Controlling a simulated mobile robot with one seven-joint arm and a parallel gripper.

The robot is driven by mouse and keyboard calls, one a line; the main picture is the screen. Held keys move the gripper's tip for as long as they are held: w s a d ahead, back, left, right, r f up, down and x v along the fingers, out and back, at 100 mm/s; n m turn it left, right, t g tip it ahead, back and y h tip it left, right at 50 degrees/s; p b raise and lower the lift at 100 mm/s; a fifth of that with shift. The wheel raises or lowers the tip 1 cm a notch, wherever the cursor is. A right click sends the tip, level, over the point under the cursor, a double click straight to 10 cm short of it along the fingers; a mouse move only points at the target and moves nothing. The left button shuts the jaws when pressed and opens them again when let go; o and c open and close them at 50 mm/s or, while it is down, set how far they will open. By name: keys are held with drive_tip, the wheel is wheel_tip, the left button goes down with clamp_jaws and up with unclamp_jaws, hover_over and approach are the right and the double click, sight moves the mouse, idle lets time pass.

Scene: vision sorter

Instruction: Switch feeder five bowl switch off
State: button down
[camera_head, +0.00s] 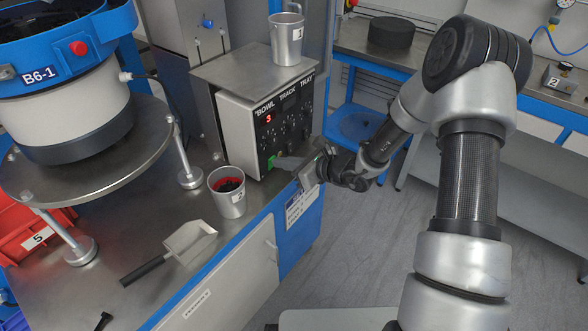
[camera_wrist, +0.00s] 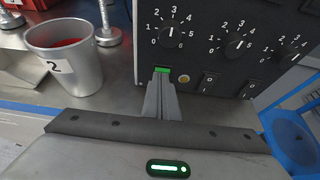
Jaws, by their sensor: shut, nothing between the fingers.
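The feeder control box (camera_head: 240,140) is labelled BOWL, TRACK, TRAY and has a red lit digit that looks like a 3. Its bowl switch (camera_wrist: 163,69), under the leftmost dial (camera_wrist: 170,32), shows lit green; it also shows in the head view (camera_head: 271,162). My gripper (camera_head: 280,163) is shut and empty. In the wrist view its fingertips (camera_wrist: 161,78) are right at the lower edge of the green switch and hide part of it. Whether they touch it I cannot tell. The other two rocker switches (camera_wrist: 208,83) and (camera_wrist: 250,89) are dark.
A brass-coloured button (camera_wrist: 183,78) sits just right of the green switch. A metal cup marked 2 (camera_head: 228,193) with red inside stands left of the box. A scoop (camera_head: 185,240) lies on the bench. Cup 1 (camera_head: 286,42) stands on top of the box.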

drive_tip(key=shift+w+a, duration=0.15)
drive_tip(key=shift+a, duration=0.05)
drive_tip(key=shift+w+a+r, duration=0.15)
drive_tip(key=shift+w+a, duration=0.1)
drive_tip(key=shift+a, duration=0.1)
drive_tip(key=shift+r, duration=0.15)
drive_tip(key=shift+r+p, duration=0.35)
drive_tip(key=shift+r, duration=0.4)
drive_tip(key=shift+d, duration=0.15)
